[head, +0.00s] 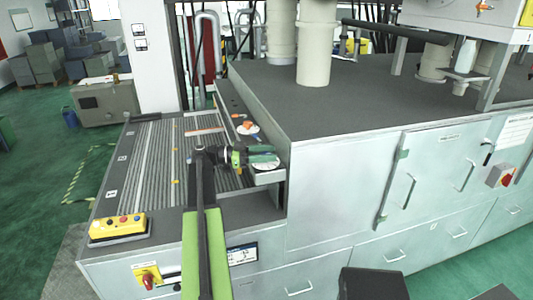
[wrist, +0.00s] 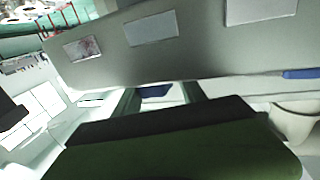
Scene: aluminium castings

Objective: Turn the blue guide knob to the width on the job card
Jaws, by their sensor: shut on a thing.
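My gripper (head: 264,152) is over a white round dial (head: 266,163) at the right end of the ribbed conveyor bed. In the wrist view its two fingers (wrist: 160,94) stand on either side of a blue piece, the blue guide knob (wrist: 155,90), and are shut on it. Most of the knob is hidden by the gripper body, and in the head view I cannot make it out. The dial's marks are too small to read. I cannot tell which sheet is the job card.
A second dial with an orange knob (head: 247,126) lies just behind my gripper. A grey machine housing (head: 340,100) rises close on the right. A yellow button box (head: 118,226) sits at the bed's front left corner. A red rotary switch (head: 148,279) is on the front panel.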

